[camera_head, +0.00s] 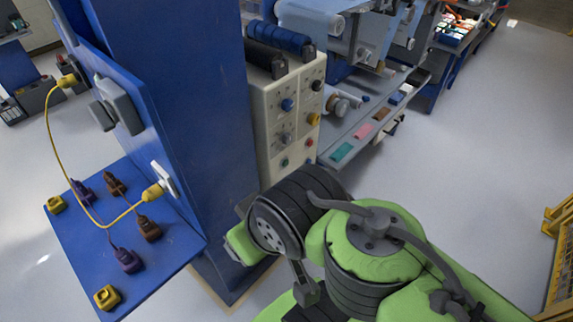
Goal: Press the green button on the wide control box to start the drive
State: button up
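The beige control box (262,108) stands just right of the blue column, above and behind my arm. Its face carries several knobs and buttons: a blue knob (288,104), a yellow knob (314,118), a black knob (318,86) and a red button (310,142). A small green button (284,162) sits low on the face. My green and black arm fills the lower middle, below and in front of the box. I cannot make out my gripper's fingers; they are hidden or out of the picture.
The tall blue column (195,110) stands directly left of the box. A blue shelf (88,262) with yellow, purple and brown plugs and a yellow cable juts out at left. A roller machine (345,45) with a grey ledge stands behind right. The floor at right is clear, with yellow railing beyond.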

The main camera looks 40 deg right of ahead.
grip_shut()
dwell(1.5)
